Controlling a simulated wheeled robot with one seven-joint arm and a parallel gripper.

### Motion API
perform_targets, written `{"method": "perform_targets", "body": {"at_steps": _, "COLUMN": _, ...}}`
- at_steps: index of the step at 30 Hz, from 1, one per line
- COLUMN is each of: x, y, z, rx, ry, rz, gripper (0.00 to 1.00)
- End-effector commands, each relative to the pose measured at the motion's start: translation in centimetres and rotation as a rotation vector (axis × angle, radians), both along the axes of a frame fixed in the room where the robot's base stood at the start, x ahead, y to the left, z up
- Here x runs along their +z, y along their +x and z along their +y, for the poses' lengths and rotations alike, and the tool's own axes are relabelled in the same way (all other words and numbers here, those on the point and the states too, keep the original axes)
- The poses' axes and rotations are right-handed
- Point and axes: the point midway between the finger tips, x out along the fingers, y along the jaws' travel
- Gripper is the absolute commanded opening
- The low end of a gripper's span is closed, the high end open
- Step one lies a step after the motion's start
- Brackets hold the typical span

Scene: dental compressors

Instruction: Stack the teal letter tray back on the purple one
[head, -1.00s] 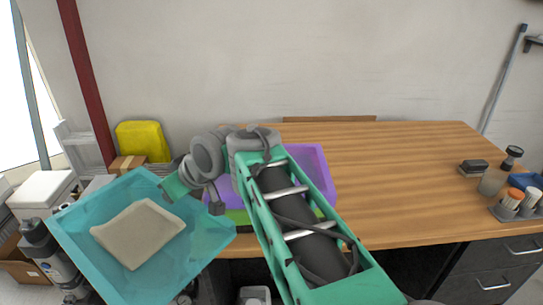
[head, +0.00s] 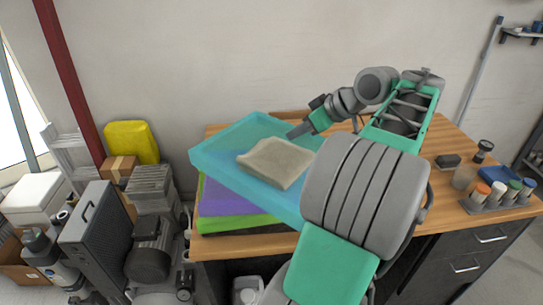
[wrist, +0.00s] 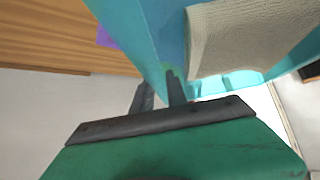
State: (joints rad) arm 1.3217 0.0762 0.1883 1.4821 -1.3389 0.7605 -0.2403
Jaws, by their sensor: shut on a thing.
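The teal letter tray (head: 222,162) is held in the air above the purple tray, with a folded beige cloth (head: 275,162) lying in it. My gripper (head: 300,131) is shut on the teal tray's far right rim; the wrist view shows the fingers (wrist: 162,95) on the wall of the teal tray (wrist: 150,40). The purple tray (head: 222,200) sits on a green tray (head: 225,222) at the desk's left end. The teal tray hides much of the purple one and overhangs it to the right. My arm hides the teal tray's near right part.
Boxes and equipment stand on the floor left of the desk, including a yellow case (head: 132,142).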

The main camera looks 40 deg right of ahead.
Motion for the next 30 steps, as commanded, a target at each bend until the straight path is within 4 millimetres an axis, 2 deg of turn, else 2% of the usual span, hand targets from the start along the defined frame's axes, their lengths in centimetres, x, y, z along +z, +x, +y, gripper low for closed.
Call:
{"method": "perform_targets", "body": {"at_steps": 1, "x": -0.7, "y": 1.5, "z": -0.3, "rx": 0.006, "ry": 0.004, "rz": 0.000, "gripper": 0.00}}
{"method": "perform_targets", "body": {"at_steps": 6, "x": -2.7, "y": 6.1, "z": -2.2, "rx": 0.005, "ry": 0.004, "rz": 0.000, "gripper": 0.00}}
{"method": "perform_targets", "body": {"at_steps": 9, "x": -5.3, "y": 7.9, "z": -2.9, "rx": 0.001, "ry": 0.005, "rz": 0.002, "gripper": 0.00}}
{"method": "perform_targets", "body": {"at_steps": 12, "x": -6.9, "y": 9.2, "z": -3.5, "rx": 0.001, "ry": 0.003, "rz": 0.001, "gripper": 0.00}}
{"method": "perform_targets", "body": {"at_steps": 18, "x": -9.2, "y": 10.8, "z": -4.1, "rx": 0.000, "ry": 0.003, "rz": 0.001, "gripper": 0.00}}
{"method": "perform_targets", "body": {"at_steps": 22, "x": -11.3, "y": 10.7, "z": -4.1, "rx": -0.001, "ry": 0.003, "rz": 0.000, "gripper": 0.00}}
{"method": "perform_targets", "body": {"at_steps": 30, "x": -11.8, "y": 10.7, "z": -4.2, "rx": -0.001, "ry": -0.001, "rz": -0.001, "gripper": 0.00}}
